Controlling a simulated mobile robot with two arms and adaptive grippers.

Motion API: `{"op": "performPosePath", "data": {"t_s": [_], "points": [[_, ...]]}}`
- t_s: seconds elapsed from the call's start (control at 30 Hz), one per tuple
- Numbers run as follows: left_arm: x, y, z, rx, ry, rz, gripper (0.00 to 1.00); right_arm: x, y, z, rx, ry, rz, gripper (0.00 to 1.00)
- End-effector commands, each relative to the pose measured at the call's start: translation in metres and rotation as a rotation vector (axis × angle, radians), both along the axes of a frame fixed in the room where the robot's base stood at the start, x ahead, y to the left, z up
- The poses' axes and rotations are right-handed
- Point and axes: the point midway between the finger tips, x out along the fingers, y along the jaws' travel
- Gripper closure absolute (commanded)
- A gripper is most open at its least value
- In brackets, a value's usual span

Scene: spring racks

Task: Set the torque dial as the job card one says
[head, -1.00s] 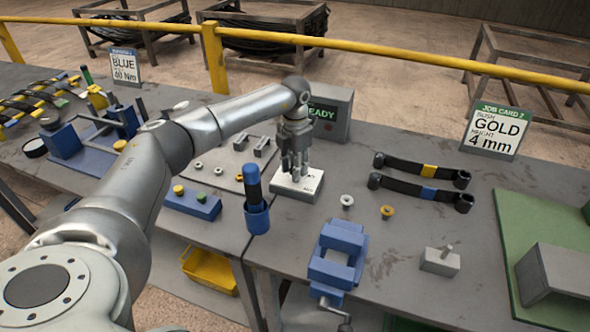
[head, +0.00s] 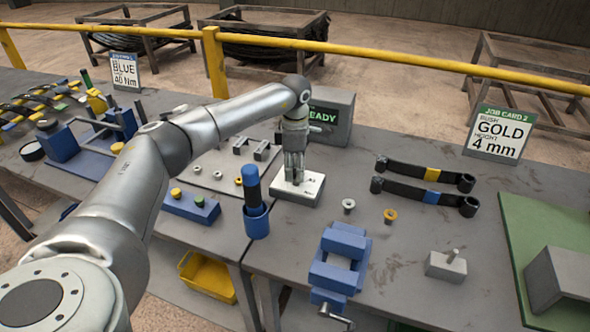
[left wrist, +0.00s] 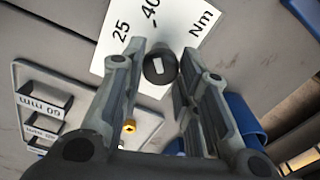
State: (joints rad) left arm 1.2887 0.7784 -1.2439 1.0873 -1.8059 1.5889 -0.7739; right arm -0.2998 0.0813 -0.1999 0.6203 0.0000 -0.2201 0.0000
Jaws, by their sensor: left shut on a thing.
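My left gripper (head: 294,174) points down over the white plate of the torque dial (head: 311,189). In the left wrist view, the fingers of this gripper (left wrist: 160,70) are shut on the dark round dial knob (left wrist: 160,70), one on each side. The knob has a short white mark on top. The dial plate (left wrist: 112,62) shows 25, 40 and Nm; the mark lies roughly in line with the 40. Other parts of the scale are hidden. Job card one (head: 125,72) stands at the back left and reads BLUE and 40 Nm. My right gripper is out of view.
A grey box with a READY display (head: 335,115) stands behind the dial. A blue holder with a dark-handled tool (head: 256,222) stands just left in front.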

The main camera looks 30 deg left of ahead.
Motion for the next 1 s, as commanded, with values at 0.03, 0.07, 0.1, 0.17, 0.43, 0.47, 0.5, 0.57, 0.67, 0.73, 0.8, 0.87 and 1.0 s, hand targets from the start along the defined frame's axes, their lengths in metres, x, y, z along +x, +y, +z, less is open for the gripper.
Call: {"op": "performPosePath", "data": {"t_s": [0.03,0.07,0.1,0.17,0.43,0.47,0.5,0.57,0.67,0.73,0.8,0.87,1.0], "points": [[0.0014,0.0001,0.0017,-0.001,-0.005,-0.012,0.94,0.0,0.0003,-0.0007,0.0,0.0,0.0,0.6],[0.0014,0.0001,0.0018,-0.001,-0.005,-0.021,0.94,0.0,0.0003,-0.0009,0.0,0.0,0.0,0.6],[0.0015,0.0002,0.0019,-0.002,-0.005,-0.029,0.94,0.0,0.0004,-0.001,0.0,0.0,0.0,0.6],[0.0016,0.0001,0.002,-0.002,-0.005,-0.039,0.94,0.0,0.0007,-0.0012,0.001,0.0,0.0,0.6],[0.0017,0.0001,0.0023,-0.001,-0.006,-0.054,0.94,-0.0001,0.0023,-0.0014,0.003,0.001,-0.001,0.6],[0.0017,0.0002,0.0023,-0.001,-0.006,-0.054,0.94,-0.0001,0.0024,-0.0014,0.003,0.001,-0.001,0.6],[0.0017,0.0002,0.0024,-0.001,-0.006,-0.054,0.94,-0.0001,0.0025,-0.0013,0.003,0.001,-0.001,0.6],[0.0017,0.0002,0.0024,-0.001,-0.006,-0.053,0.94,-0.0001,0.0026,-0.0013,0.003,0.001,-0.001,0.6],[0.0018,0.0002,0.0024,-0.001,-0.006,-0.053,0.69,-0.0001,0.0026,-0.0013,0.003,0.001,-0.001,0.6],[0.0017,0.0003,0.0023,-0.001,-0.006,-0.053,0.6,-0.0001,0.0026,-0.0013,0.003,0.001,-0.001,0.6],[0.0014,0.0002,0.0019,-0.001,-0.005,-0.053,0.51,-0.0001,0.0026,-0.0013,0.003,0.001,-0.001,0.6],[0.0012,0.0002,0.0016,0.0,-0.004,-0.052,0.49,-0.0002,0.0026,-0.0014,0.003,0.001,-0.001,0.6],[0.0008,0.0002,0.0009,-0.001,-0.003,-0.052,0.49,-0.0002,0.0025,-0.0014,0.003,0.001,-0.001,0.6]]}}
